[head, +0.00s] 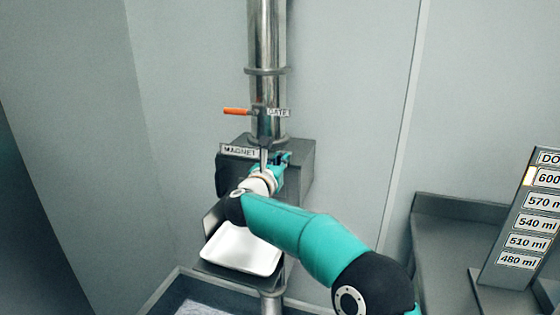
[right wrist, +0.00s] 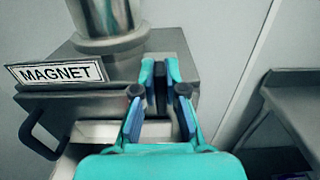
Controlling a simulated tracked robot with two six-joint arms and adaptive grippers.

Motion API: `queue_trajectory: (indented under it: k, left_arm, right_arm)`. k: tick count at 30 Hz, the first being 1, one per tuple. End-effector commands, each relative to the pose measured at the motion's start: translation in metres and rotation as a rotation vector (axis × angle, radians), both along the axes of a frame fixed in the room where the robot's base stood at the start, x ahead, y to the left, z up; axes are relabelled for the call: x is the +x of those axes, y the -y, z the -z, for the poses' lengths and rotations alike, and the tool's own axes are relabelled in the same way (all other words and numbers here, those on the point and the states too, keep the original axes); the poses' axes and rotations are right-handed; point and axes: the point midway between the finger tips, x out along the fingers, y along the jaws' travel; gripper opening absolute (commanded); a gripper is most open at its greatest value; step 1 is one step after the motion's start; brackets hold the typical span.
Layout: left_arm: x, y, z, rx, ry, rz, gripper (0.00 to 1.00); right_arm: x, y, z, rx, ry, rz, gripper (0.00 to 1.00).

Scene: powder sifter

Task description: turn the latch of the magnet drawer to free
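The magnet drawer unit (head: 300,168) is a dark grey metal box below the steel pipe, and its MAGNET label (right wrist: 58,72) shows on its front in the right wrist view. A dark upright bar (right wrist: 161,88), which looks like the latch, stands at the front of the unit. My right gripper (head: 284,158) is at the unit's front, and in the right wrist view its teal fingers (right wrist: 160,70) stand on either side of the bar. The fingers look apart, with narrow gaps beside the bar; contact is not clear. My left gripper is not in view.
A black drawer handle (right wrist: 37,135) projects left of the fingers. An orange gate lever (head: 237,111) is on the pipe (head: 267,45) above. A white tray (head: 240,250) lies below the unit. A grey bench (head: 440,215) and a volume scale board (head: 525,220) stand at the right.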

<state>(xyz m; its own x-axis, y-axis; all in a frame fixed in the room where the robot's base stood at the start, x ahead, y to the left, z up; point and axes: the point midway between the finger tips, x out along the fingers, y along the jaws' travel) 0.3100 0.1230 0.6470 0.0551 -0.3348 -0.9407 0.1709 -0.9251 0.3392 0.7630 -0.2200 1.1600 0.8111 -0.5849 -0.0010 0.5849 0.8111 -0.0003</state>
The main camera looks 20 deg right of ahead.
Motion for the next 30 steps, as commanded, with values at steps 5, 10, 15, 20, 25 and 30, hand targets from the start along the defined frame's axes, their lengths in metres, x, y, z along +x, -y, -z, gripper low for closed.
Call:
queue_trajectory:
  k: [5, 10, 15, 20, 25, 30]
  left_arm:
    - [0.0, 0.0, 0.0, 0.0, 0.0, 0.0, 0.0]
    - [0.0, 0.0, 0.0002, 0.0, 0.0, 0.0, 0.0]
    - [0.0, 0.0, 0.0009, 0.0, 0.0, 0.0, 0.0]
    - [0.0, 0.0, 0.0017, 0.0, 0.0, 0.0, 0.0]
    - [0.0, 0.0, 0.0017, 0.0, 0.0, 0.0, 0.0]
    - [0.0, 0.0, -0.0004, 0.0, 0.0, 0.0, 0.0]
  right_arm:
    - [0.0, -0.0006, -0.0004, 0.0, 0.0, -0.002, 0.0]
    - [0.0001, -0.0009, -0.0004, -0.013, -0.008, -0.002, 0.0]
    - [0.0006, -0.0015, -0.0004, -0.052, -0.037, -0.002, 0.0]
    - [0.0013, -0.0024, -0.0006, -0.126, -0.088, -0.002, 0.0]
    - [0.0022, -0.0037, -0.0007, -0.237, -0.169, -0.001, 0.0]
    - [0.0035, -0.0057, -0.0003, -0.368, -0.263, -0.001, 0.0]
